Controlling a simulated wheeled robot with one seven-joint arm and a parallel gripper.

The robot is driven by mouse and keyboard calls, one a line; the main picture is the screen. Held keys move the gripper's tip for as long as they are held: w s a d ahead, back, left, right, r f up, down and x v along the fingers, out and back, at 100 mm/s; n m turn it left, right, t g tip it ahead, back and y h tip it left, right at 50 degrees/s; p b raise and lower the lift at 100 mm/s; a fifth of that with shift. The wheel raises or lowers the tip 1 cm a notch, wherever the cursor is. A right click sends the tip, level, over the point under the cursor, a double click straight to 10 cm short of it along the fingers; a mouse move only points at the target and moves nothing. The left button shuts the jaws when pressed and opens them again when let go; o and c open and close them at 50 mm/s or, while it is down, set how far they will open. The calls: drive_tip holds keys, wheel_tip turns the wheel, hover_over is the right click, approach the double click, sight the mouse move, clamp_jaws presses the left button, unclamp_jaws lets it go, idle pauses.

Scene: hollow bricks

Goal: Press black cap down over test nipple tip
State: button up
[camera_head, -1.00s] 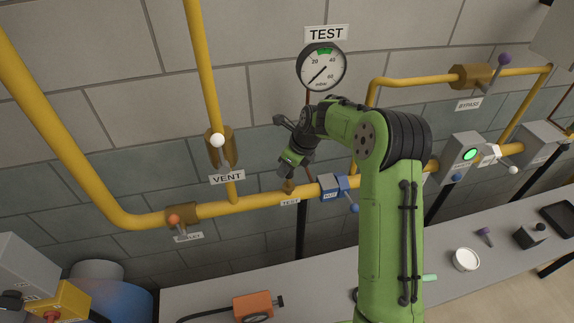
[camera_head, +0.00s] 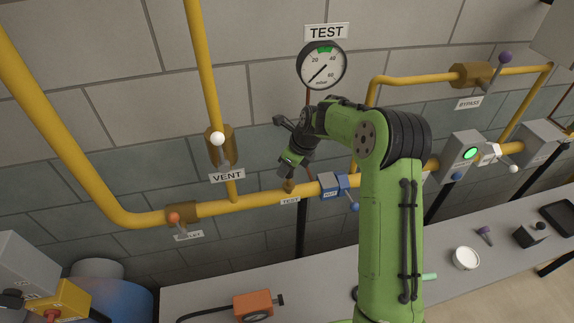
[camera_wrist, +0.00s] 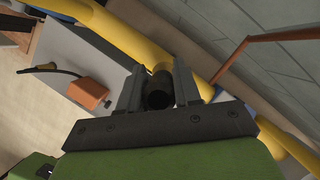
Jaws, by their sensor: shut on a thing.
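My gripper (camera_wrist: 158,92) is shut on the black cap (camera_wrist: 157,96), a dark round piece between the two fingers in the wrist view. A small brass-coloured test nipple (camera_head: 289,187) shows directly below the fingers on the pipe. The cap is too small and dark in the head view to tell whether it touches the nipple or covers its tip. In the wrist view the nipple is hidden behind the cap.
The yellow pipe (camera_head: 255,200) runs along the wall. A blue valve (camera_head: 333,186) is close on the right, and the vent valve (camera_head: 220,148) is up on the left. Below is a grey bench (camera_head: 205,298) with an orange device (camera_head: 253,304) and a white tub (camera_head: 466,259).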

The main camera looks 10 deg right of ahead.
drive_tip(key=shift+f+b, duration=1.15)
drive_tip(key=shift+f, duration=0.8)
drive_tip(key=o, duration=1.1)
drive_tip(key=v, duration=1.5)
drive_tip(key=shift+r, duration=0.35)
drive_tip(key=shift+s+d, duration=0.1)
